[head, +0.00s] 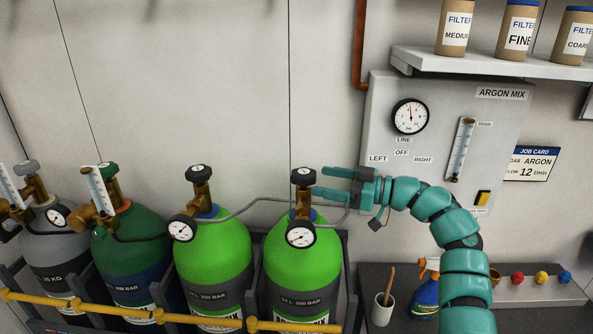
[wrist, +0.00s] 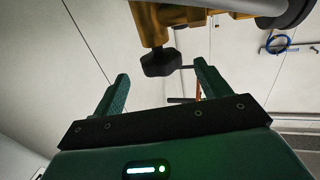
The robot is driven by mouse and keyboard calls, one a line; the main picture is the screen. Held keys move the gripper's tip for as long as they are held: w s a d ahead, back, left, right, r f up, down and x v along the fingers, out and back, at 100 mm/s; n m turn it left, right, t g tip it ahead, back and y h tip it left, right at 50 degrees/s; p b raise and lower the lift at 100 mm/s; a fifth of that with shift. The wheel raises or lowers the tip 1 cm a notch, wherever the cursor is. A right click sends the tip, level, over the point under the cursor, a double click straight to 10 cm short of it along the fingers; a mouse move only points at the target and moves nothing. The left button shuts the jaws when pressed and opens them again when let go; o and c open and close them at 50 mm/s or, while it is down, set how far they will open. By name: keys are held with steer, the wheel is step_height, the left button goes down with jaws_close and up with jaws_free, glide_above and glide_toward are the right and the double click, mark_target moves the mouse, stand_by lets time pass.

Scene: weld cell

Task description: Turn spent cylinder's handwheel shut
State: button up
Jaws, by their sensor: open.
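Two bright green cylinders stand side by side in the rack in the head view, the left one (head: 212,262) and the right one (head: 285,267). Each has a dark handwheel on a brass valve: the left handwheel (head: 198,173) and the right handwheel (head: 303,176). Each has a round gauge, left (head: 180,229) and right (head: 301,234); I cannot read which cylinder is spent. My gripper (head: 319,181) is open and empty, pointing left at the right handwheel. In the wrist view that dark handwheel (wrist: 161,63) shows between and just beyond the finger ends, apparently not gripped.
A dark green cylinder (head: 136,254) and a grey cylinder (head: 57,250) stand further left. A yellow bar (head: 150,314) crosses the front. A grey hose (head: 245,207) runs between the valves. The argon panel (head: 385,120) is behind my arm; a spray bottle (head: 424,291) and cup (head: 382,311) stand below.

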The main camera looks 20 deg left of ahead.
mark_target(296, 175)
steer(key=a+p, duration=0.1)
steer(key=a, duration=0.5)
steer(key=shift+s+a+r+p, duration=0.1)
steer(key=shift+a+r+p, duration=0.05)
steer(key=shift+p, duration=0.15)
steer(key=shift+a, duration=0.85)
steer(key=c, duration=1)
